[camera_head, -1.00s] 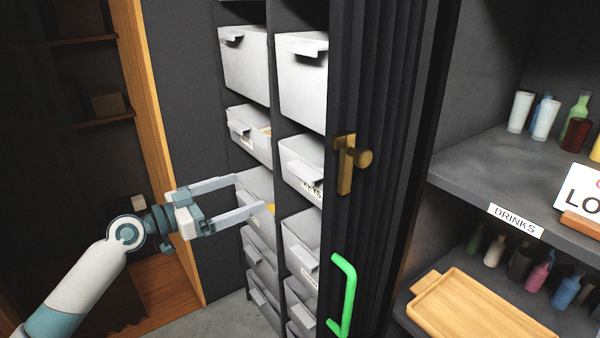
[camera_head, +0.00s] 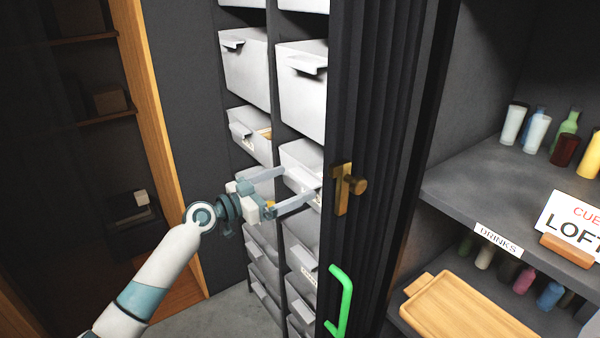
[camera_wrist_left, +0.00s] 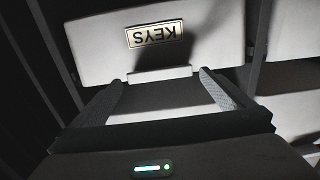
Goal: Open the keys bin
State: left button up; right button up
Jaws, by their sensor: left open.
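The white keys bin (camera_head: 298,153) is in the right column of bins in the head view, partly hidden behind my left gripper (camera_head: 300,182). In the left wrist view, its front (camera_wrist_left: 215,45) faces me, and its "KEYS" label (camera_wrist_left: 155,33) reads upside down. The bin's pale handle lip (camera_wrist_left: 160,74) lies between the tips of my left gripper (camera_wrist_left: 160,84). The jaws are open, one finger on each side of the lip. I cannot tell whether either finger touches it. My right gripper is not in view.
A dark folding door (camera_head: 385,130) with a brass latch (camera_head: 346,188) and green handle (camera_head: 340,300) stands close on the right of the bins. Other white bins (camera_head: 303,85) are above and below. Shelves with bottles and a wooden tray (camera_head: 465,312) are farther right.

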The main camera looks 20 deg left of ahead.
aim_at(298, 181)
pick_arm(q)
jog(key=shift+p+x, duration=0.55)
jog(key=shift+x, duration=1.35)
jog(key=c, duration=1.4)
